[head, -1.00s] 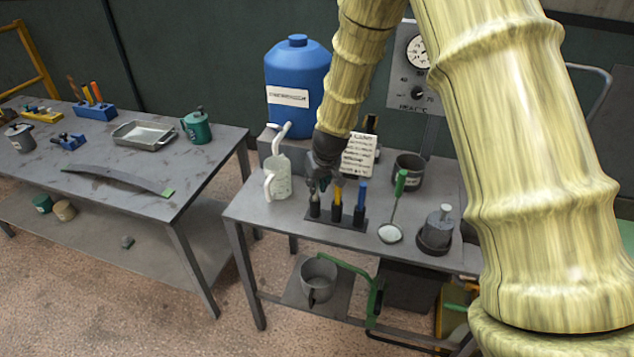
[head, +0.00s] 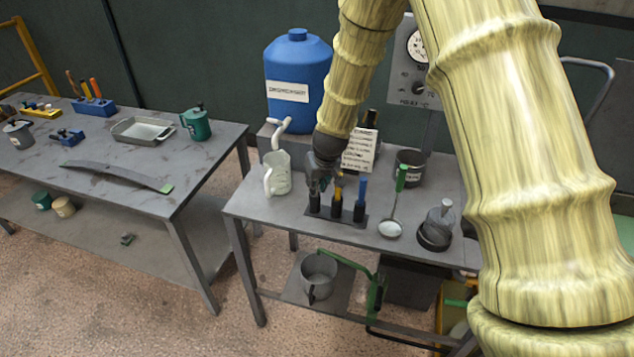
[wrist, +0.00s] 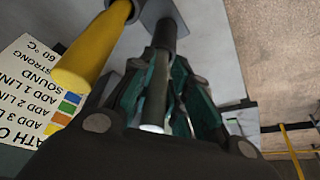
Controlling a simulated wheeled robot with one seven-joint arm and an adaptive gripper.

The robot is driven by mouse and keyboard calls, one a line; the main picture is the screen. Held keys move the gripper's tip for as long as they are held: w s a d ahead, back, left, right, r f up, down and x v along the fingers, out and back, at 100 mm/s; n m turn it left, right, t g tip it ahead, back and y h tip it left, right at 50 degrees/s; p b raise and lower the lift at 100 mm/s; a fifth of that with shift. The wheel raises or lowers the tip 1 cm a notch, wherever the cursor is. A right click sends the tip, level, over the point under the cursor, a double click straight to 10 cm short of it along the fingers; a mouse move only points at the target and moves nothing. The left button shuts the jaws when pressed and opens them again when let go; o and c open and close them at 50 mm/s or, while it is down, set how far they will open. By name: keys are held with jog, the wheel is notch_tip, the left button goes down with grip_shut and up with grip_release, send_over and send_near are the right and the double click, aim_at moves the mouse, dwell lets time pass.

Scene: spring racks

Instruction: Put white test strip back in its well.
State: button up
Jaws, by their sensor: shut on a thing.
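My gripper (head: 318,182) is over the left end of the small black rack (head: 350,222) on the right bench. In the wrist view its teal fingers (wrist: 168,95) are shut around a slim, upright strip (wrist: 154,105) with a white end nearest the camera. The strip lines up with the left black well (head: 314,203), also in the wrist view (wrist: 165,33). A yellow strip (head: 338,189) stands in the middle well and a blue strip (head: 361,192) in the right well.
A white jug (head: 278,175) stands left of the rack. Behind are a written card (head: 358,152) and a blue container (head: 297,80).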

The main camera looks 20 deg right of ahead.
jog(key=o, duration=0.8)
jog(key=shift+r, duration=5)
